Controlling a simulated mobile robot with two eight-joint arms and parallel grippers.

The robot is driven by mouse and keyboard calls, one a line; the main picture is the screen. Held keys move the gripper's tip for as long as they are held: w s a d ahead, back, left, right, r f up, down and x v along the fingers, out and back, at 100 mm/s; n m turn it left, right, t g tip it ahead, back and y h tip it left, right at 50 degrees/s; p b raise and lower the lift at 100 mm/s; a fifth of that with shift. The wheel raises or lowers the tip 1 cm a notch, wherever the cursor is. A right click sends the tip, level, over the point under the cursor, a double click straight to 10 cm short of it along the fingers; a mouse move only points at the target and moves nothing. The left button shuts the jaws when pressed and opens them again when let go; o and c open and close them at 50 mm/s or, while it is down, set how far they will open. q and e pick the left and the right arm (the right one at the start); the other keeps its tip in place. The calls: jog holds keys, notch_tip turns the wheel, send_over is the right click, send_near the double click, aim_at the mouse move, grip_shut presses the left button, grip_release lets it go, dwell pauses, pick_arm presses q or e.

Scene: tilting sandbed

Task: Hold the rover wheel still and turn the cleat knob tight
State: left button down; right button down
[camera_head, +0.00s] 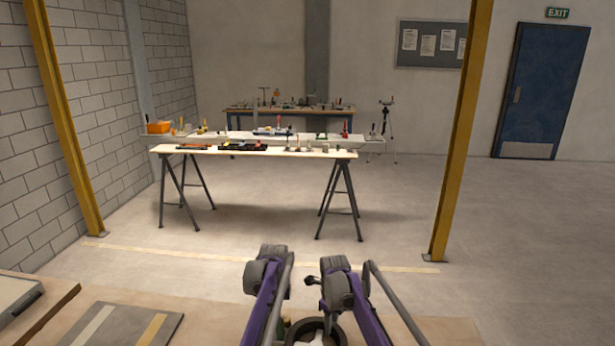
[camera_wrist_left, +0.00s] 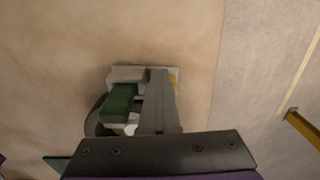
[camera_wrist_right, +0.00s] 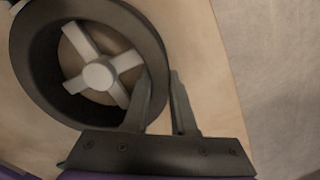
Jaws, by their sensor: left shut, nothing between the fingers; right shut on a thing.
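The rover wheel, a dark ring with a pale four-armed hub (camera_wrist_right: 99,75), lies on a light wooden surface. Its dark rim (camera_wrist_right: 38,70) fills the left of the right wrist view; part of it (camera_head: 332,324) shows at the bottom of the head view. My right gripper (camera_wrist_right: 161,80) is shut on the wheel's rim, one finger inside and one outside. My left gripper (camera_wrist_left: 157,75) is shut and empty, above or beside a green piece (camera_wrist_left: 118,102) and a pale block (camera_wrist_left: 127,74). I cannot tell which part is the cleat knob. In the head view both arms partly hide the wheel.
A grey panel with stripes (camera_head: 128,325) lies at the lower left. A trestle table (camera_head: 253,151) with tools stands across the floor. Yellow posts stand left (camera_head: 66,125) and right (camera_head: 460,130). The floor between (camera_head: 400,225) is clear.

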pick_arm(q)
jog(key=shift+w+d, duration=0.1)
jog(key=shift+d, duration=0.2)
jog(key=shift+w+a, duration=0.15)
jog(key=shift+a, duration=0.2)
jog(key=shift+a+r, duration=0.1)
jog(key=shift+r, duration=0.15)
notch_tip(320, 180, up, 6)
jog(key=a+h, duration=0.1)
jog(key=h, duration=0.2)
jog(key=shift+s+a+f, duration=0.1)
jog(key=shift+s+f, duration=0.05)
jog(key=shift+f, duration=1.5)
jog(key=shift+s+f, duration=0.15)
jog(key=shift+f, duration=1.5)
jog(key=shift+w+d, duration=0.1)
jog(key=shift+d, duration=0.3)
jog(key=shift+a, duration=0.15)
